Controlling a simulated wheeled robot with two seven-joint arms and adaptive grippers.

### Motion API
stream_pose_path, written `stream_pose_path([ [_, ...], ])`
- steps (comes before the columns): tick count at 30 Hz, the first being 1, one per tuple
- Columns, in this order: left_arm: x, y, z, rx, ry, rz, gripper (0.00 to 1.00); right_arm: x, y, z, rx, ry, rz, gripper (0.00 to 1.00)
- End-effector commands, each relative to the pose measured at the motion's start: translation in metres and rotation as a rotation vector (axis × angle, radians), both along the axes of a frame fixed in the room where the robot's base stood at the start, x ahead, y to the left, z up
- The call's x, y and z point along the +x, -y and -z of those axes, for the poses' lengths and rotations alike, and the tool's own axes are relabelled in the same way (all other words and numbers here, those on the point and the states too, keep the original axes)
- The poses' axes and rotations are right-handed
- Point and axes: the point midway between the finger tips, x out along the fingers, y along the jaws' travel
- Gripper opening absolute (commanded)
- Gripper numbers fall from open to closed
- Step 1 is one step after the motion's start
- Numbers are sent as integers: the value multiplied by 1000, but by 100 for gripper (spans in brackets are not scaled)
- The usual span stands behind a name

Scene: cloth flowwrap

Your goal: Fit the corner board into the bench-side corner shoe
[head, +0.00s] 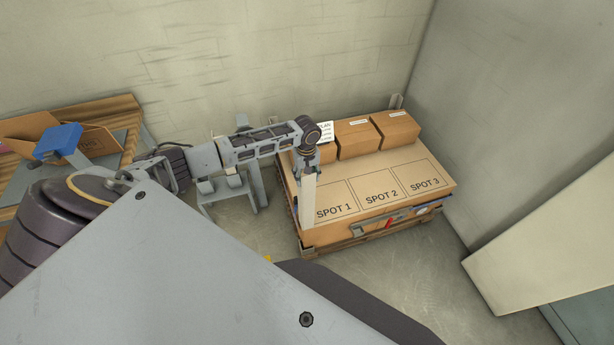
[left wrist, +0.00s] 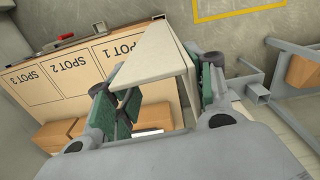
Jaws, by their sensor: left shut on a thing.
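The corner board (head: 308,204) is a long off-white angled strip. In the head view it hangs roughly upright in front of the pallet load's left end. My left gripper (head: 305,160) is shut on its upper part. In the left wrist view the board (left wrist: 160,58) stretches away from between the green finger pads of the gripper (left wrist: 158,95). The board overlaps the near-left corner of the load in the head view; I cannot tell whether it touches. I cannot make out the bench-side corner shoe. My right gripper is not in view.
The pallet (head: 370,236) carries a cardboard top (head: 350,177) marked SPOT 1, SPOT 2 and SPOT 3, with boxes (head: 395,129) along its back. A grey stand (head: 228,192) is left of it. A bench (head: 128,112) with an open carton (head: 95,140) is at far left.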

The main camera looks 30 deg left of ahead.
Motion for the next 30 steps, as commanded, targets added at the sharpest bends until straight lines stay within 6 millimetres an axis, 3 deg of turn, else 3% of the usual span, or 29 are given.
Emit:
stream_pose_path([
  [30,0,0,6,1,-1,52,34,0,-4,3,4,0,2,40],
])
